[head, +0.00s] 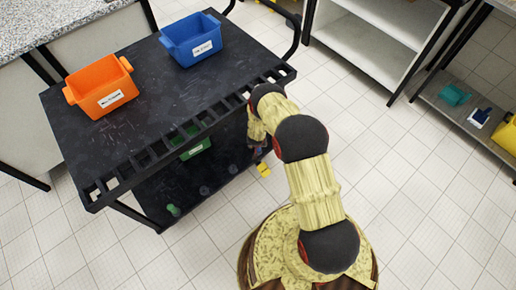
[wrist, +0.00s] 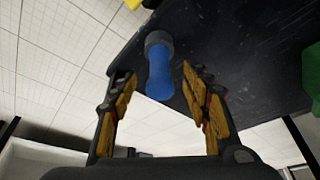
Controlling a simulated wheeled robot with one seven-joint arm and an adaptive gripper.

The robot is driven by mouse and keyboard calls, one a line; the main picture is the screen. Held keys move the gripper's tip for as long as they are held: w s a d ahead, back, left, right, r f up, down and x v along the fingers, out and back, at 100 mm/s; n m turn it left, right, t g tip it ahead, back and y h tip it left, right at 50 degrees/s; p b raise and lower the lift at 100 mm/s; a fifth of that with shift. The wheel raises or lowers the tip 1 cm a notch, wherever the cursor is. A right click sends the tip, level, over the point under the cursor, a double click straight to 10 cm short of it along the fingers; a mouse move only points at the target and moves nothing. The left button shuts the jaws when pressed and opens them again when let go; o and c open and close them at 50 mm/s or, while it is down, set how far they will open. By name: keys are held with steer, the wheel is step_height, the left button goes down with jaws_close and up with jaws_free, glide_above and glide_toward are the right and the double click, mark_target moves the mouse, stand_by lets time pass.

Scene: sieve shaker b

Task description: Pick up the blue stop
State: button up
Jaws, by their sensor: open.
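The blue stop (wrist: 160,75) shows in the wrist view as a rounded blue piece with a grey disc-shaped end against the dark shelf. My gripper (wrist: 158,84) is open, with one orange-padded finger on each side of the stop. The stop appears between the fingers with gaps on both sides; I see no contact. In the head view my gripper (head: 258,150) is low beside the right end of the black cart, mostly hidden by my arm, and I cannot make out the stop clearly there.
The black cart (head: 135,85) carries an orange bin (head: 101,88) and a blue bin (head: 192,40) on top. A green bin (head: 196,149) and a green stop (head: 173,210) are on its lower shelf. The slotted top edge overhangs that shelf.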

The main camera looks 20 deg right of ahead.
steer(key=x, duration=0.2)
steer(key=shift+w+f+b, duration=0.15)
steer(key=shift+f+b, duration=0.1)
steer(key=shift+b, duration=0.15)
steer(key=shift+r, duration=0.1)
steer(key=shift+c, duration=0.2)
steer(key=c, duration=1.1)
jaws_close()
